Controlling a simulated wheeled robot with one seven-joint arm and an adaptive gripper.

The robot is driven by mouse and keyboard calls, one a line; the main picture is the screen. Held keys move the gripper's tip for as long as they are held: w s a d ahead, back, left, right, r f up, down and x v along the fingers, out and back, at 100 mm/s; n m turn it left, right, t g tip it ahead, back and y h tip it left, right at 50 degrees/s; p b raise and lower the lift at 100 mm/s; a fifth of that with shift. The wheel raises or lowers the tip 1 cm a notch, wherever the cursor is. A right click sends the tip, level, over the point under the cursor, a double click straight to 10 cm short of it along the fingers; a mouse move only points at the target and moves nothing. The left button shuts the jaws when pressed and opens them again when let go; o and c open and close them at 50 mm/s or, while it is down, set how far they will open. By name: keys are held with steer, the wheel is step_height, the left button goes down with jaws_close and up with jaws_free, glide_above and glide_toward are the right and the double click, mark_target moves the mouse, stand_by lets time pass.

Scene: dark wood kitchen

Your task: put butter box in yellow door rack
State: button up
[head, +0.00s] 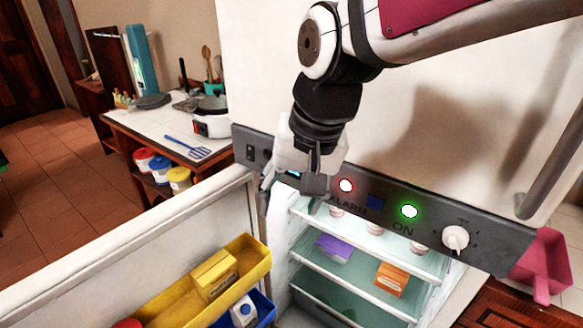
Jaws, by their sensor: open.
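The yellow door rack (257,269) is on the inner side of the open fridge door, at the bottom middle. A pale yellow box (213,275), which looks like the butter box, sits inside this rack; its label is too small to read. My gripper (292,192) is open and appears empty, with its fingers pointing down in front of the fridge's control panel. It is above and to the right of the yellow rack, apart from the box. Part of its fingers blends with the panel behind.
The open fridge door (120,255) fills the lower left. A blue rack (262,310) with a carton hangs below the yellow one. Fridge shelves (330,268) hold a purple box (334,248) and an orange box (391,279). The control panel (480,249) is close behind my gripper.

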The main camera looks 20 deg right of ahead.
steer(key=s+d+r+n+t+h, duration=0.1)
steer(key=s+d+n, duration=0.3)
steer(key=s, duration=0.5)
steer(key=shift+s+d+r+t+h, duration=0.3)
steer(key=shift+s+d+r+t, duration=0.1)
steer(key=shift+d+r+t, duration=0.25)
steer(key=shift+f, duration=0.1)
